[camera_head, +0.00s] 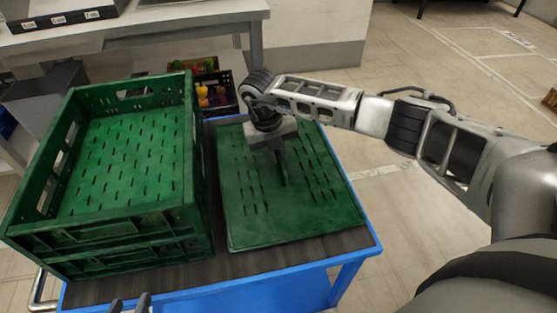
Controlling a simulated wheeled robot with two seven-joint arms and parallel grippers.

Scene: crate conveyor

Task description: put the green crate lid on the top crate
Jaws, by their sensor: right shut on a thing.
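The green crate lid (322,207) is a flat slotted panel on the right half of the blue cart's dark top. My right gripper (282,178) comes in from the right, points down over the middle of the lid and is shut on it; the grip itself is partly hidden by the wrist. Left of the lid stands a stack of green crates. The top crate (110,219) is open, with a slotted floor and nothing in it. Only the fingertips of my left gripper (130,304) show at the bottom edge, apart, in front of the stack.
The blue cart (285,296) has a narrow bare dark strip along its front. A dark crate with colourful produce (213,92) stands behind the cart. A light table (180,15) is at the back left. Tiled floor lies open on the right.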

